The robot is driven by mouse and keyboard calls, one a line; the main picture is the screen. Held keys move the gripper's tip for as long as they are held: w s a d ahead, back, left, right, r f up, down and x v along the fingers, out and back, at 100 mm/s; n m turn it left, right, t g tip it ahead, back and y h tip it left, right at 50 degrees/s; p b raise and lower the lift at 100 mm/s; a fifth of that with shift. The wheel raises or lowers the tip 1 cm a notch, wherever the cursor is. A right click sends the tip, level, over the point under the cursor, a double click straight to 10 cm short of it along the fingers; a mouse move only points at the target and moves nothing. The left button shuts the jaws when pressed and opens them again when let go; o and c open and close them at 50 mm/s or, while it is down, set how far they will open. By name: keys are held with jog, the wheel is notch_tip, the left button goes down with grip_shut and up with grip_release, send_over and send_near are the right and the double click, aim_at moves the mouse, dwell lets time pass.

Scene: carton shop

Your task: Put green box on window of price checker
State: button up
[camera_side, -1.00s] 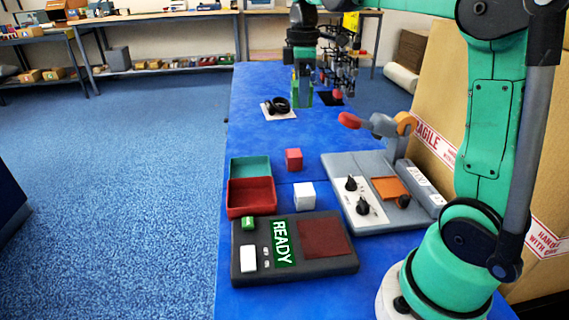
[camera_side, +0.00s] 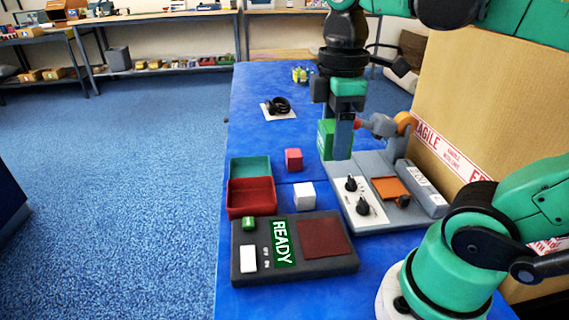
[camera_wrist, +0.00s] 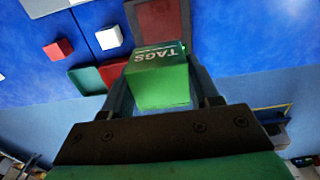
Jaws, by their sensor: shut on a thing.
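My gripper (camera_side: 343,148) is shut on the green box (camera_side: 326,139). It holds the box upright above the table, behind the grey machine. In the wrist view the green box (camera_wrist: 160,82) is between the fingers and bears the word TAGS. The price checker (camera_side: 290,277) is a dark slab at the front of the table with a lit green READY screen (camera_side: 283,244). Its flat dark red window (camera_side: 325,238) is bare and lies well apart from the box. The window also shows in the wrist view (camera_wrist: 158,22), beyond the box.
A red tray (camera_side: 251,198) and a green tray (camera_side: 250,168) stand behind the checker. A white cube (camera_side: 304,195) and red cube (camera_side: 293,159) are nearby. A grey machine (camera_side: 350,215) with knobs and a raised arm stands right. A large carton (camera_side: 480,105) stands behind it.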

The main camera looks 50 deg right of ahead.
aim_at(323, 236)
notch_tip(323, 236, down, 17)
jog(key=shift+f, duration=0.1)
dwell(0.7)
jog(key=shift+f, duration=0.1)
jog(key=o, duration=1.3)
jog(key=shift+c, duration=0.2)
notch_tip(323, 236, up, 12)
jog(key=w+a+f+m+t, duration=0.1)
jog(key=w+a+m+t, duration=0.1)
jog(key=w+m+t, duration=0.4)
jog(key=shift+w+f+m+t, duration=0.3)
jog(key=shift+m+t, duration=0.3)
jog(key=shift+m, duration=0.9)
